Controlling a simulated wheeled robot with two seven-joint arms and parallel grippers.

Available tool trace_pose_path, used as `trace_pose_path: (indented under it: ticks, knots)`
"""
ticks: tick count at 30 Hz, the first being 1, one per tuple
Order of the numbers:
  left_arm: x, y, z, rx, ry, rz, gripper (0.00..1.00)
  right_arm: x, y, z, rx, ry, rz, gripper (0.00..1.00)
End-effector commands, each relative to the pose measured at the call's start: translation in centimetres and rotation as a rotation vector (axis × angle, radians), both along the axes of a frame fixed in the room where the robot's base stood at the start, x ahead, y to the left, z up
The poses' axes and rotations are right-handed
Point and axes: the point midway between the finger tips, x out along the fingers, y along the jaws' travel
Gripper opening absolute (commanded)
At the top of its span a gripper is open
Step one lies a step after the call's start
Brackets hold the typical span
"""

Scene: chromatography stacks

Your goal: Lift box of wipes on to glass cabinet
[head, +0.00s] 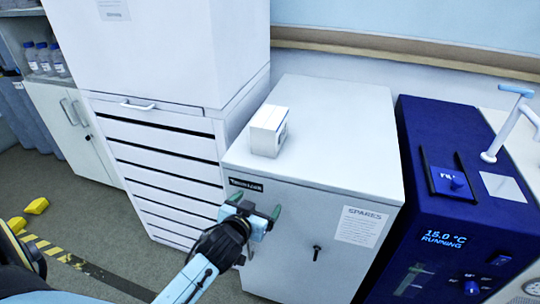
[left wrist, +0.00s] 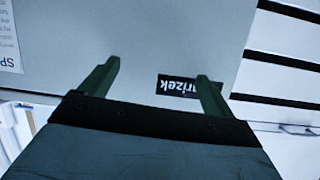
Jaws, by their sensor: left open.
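A small white box (head: 267,131), which looks like the box of wipes, sits upright on top of a light grey cabinet (head: 335,125), near its left edge. No cabinet with a plainly glass front shows, so I cannot tell which one is the glass cabinet. My left gripper (head: 255,206) is open and empty in front of the grey cabinet's upper front, below and apart from the box. In the left wrist view its spread fingers (left wrist: 158,70) show against the grey front and its black label. The box is not in that view. My right gripper is not in view.
A white drawer unit (head: 165,145) stands left of the grey cabinet, with a large white block (head: 160,45) on it. A dark blue machine (head: 450,150) stands close on the right. Yellow pieces (head: 36,206) lie on the floor at left. The cabinet top has free room right of the box.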

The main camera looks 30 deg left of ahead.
Motion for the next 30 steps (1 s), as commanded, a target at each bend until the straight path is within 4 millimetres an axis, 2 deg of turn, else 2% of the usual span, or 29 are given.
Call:
trace_pose_path:
  ticks: [1,3,5,6,10,14,24,30]
  knots:
    - [0.3,0.3,1.7,-0.001,-0.063,0.012,0.89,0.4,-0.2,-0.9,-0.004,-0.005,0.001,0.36]
    - [0.4,0.6,4.4,-0.004,-0.134,0.027,0.89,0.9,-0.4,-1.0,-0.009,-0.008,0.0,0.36]
    - [0.3,0.8,6.2,-0.005,-0.182,0.038,0.89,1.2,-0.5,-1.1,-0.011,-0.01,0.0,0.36]
    - [0.4,1.0,8.0,-0.009,-0.23,0.042,0.89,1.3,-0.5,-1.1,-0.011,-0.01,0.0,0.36]
    - [0.6,1.2,11.7,-0.014,-0.335,0.047,0.89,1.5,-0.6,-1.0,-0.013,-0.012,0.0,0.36]
    - [1.9,1.6,12.5,-0.013,-0.362,0.047,0.89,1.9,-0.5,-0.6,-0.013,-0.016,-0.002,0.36]
    - [7.5,2.9,12.4,-0.013,-0.358,0.047,0.89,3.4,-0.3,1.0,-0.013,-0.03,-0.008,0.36]
    - [8.6,3.2,12.4,-0.014,-0.356,0.048,0.89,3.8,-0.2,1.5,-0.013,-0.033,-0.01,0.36]
